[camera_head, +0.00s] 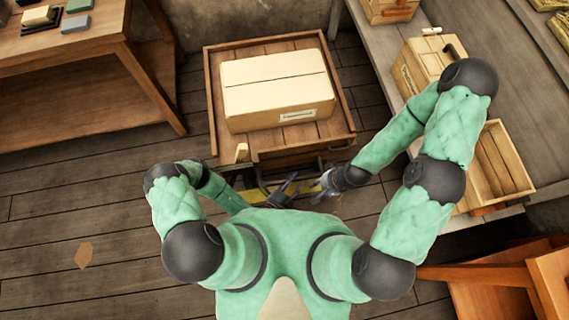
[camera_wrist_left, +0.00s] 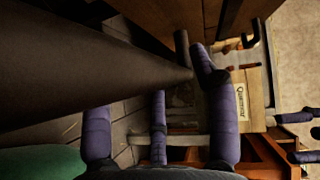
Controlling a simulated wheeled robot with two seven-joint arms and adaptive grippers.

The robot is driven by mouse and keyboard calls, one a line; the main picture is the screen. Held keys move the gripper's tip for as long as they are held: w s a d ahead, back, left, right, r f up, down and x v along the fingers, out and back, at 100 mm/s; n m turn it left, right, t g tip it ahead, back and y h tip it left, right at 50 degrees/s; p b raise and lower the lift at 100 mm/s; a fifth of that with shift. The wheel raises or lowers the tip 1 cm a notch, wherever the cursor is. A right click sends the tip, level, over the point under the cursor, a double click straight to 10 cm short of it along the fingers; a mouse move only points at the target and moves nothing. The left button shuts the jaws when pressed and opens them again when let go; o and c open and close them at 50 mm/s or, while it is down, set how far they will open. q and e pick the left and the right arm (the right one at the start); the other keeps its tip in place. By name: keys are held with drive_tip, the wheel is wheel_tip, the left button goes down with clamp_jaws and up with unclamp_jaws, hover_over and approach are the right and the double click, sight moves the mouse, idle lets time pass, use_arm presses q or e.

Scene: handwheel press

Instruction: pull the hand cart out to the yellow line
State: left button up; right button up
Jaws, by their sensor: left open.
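The hand cart (camera_head: 222,75) is a wooden tray-topped cart in the upper middle of the head view, carrying a closed cardboard box (camera_head: 275,85). Part of the yellow line (camera_head: 258,195) shows on the floor in front of it, mostly covered by my arms. My left gripper (camera_head: 285,188) is open near the cart's front edge. In the left wrist view its purple fingers (camera_wrist_left: 160,120) stand close to a thick dark bar (camera_wrist_left: 100,70); whether they touch is unclear. My right gripper (camera_head: 322,188) is beside the left one, small and partly hidden.
A workbench (camera_head: 150,85) stands on the left, with small blocks on top. A grey bench (camera_head: 385,65) with wooden boxes runs along the right side, close to my right arm. An orange wooden piece (camera_head: 500,290) stands lower right. The floor at lower left is mostly clear.

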use_arm(q)
drive_tip(key=v, duration=1.1)
drive_tip(key=shift+s, duration=0.3)
drive_tip(key=shift+a, duration=0.1)
drive_tip(key=shift+r, duration=0.1)
idle(0.6)
